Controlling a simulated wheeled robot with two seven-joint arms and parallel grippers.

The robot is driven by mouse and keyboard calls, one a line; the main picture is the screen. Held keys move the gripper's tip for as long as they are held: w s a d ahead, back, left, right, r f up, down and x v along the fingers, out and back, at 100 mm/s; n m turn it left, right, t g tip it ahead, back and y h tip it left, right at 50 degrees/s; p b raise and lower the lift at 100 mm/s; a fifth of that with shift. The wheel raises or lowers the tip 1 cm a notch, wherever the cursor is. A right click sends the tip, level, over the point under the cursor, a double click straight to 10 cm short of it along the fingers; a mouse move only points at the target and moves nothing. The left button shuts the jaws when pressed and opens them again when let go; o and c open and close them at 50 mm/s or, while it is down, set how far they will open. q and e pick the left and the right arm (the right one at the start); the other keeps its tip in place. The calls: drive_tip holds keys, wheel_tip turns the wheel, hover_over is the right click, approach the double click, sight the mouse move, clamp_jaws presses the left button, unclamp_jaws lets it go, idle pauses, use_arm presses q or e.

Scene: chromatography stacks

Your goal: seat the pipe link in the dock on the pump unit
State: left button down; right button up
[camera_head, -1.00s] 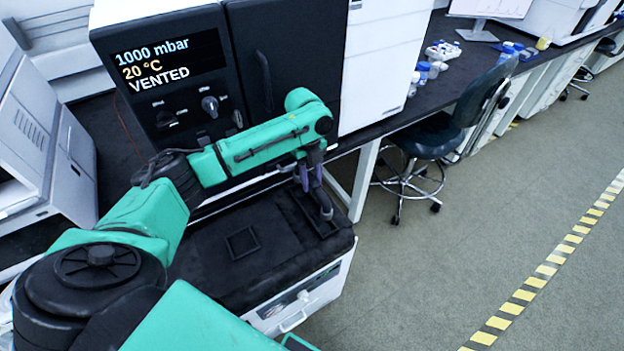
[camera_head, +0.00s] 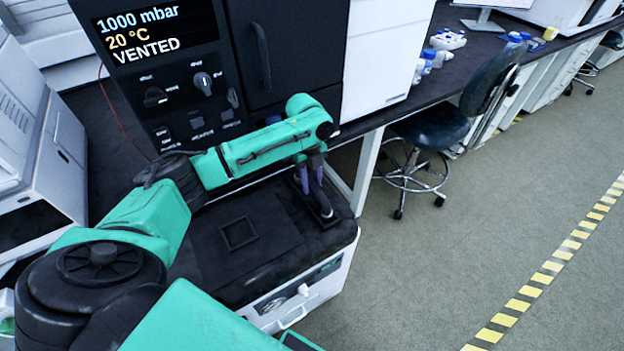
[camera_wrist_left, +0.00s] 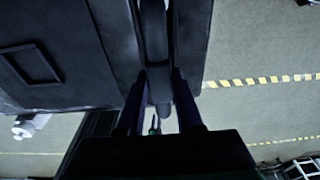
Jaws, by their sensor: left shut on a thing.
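My left gripper (camera_head: 311,188) points down over the right part of the pump unit's black top (camera_head: 265,270). It is shut on the pipe link (camera_head: 326,211), a dark curved piece whose lower end is close to the top. In the left wrist view the dark pipe link (camera_wrist_left: 155,45) stands between the two fingers of the gripper (camera_wrist_left: 158,105). A raised square outline (camera_head: 239,232) lies on the top, left of the gripper. The dock is hard to make out against the black surface, and I cannot tell whether the link touches it. My right gripper is not in view.
A black instrument with a display reading VENTED (camera_head: 150,40) stands behind the pump unit. A white cabinet (camera_head: 385,55) adjoins it. A swivel chair (camera_head: 440,130) stands to the right. Open floor with a striped yellow line (camera_head: 530,290) lies at the right.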

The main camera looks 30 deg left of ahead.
use_arm(q)
drive_tip(key=shift+f, duration=0.3)
idle(0.4)
drive_tip(key=shift+c, duration=2.4)
unclamp_jaws()
drive_tip(key=shift+r, duration=0.1)
drive_tip(key=r, duration=0.5)
drive_tip(key=a+r, duration=0.1)
drive_tip(key=r, duration=0.1)
drive_tip(key=shift+w+r, duration=0.15)
drive_tip(key=shift+w, duration=0.1)
drive_tip(key=shift+d, duration=0.1)
